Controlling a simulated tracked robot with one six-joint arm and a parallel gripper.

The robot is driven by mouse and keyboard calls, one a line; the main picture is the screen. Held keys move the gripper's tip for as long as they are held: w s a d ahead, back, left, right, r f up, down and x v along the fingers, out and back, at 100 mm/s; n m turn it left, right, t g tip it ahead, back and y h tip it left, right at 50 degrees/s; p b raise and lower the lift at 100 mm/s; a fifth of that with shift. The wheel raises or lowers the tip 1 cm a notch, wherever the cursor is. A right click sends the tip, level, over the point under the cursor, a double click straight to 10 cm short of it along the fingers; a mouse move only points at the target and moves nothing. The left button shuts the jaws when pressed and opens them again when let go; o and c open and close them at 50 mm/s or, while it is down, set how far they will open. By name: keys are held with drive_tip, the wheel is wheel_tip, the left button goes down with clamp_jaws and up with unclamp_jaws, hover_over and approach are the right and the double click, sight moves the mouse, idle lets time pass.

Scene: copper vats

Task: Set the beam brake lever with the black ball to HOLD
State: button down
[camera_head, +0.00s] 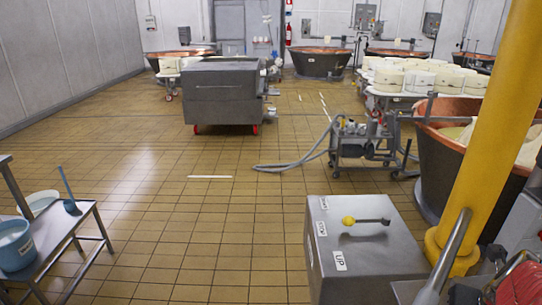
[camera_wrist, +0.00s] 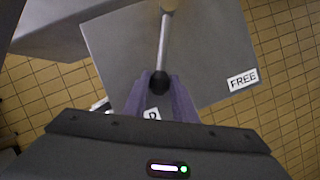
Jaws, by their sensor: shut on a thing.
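In the wrist view, the beam brake lever is a pale metal rod (camera_wrist: 164,42) ending in a black ball (camera_wrist: 160,84). It runs from a round pivot (camera_wrist: 169,5) at the top edge down across a grey box top (camera_wrist: 120,50). My gripper (camera_wrist: 160,79) has its two purple-grey fingers closed on either side of the black ball. The lever points toward a white label (camera_wrist: 152,114) between the fingers, mostly hidden, with only a "D" showing. A FREE label (camera_wrist: 242,79) sits to the right, away from the ball. I cannot make out this lever in the head view.
In the head view, another metal box (camera_head: 362,262) carries a yellow-ball lever (camera_head: 348,221) and an UP label (camera_head: 340,260). A yellow column (camera_head: 495,130) stands to its right. A bench (camera_head: 75,228) with blue buckets is at left. The tiled floor between is open.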

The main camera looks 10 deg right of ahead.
drive_tip(key=shift+a, duration=0.3)
drive_tip(key=c, duration=1.5)
unclamp_jaws()
drive_tip(key=shift+c, duration=0.2)
drive_tip(key=shift+o, duration=0.4)
drive_tip(key=shift+d+r, duration=0.1)
drive_tip(key=shift+r, duration=0.05)
drive_tip(key=shift+r, duration=0.65)
drive_tip(key=v, duration=0.6)
drive_tip(key=shift+s+a, duration=0.2)
drive_tip(key=shift+a, duration=0.05)
drive_tip(key=shift+x, duration=3.8)
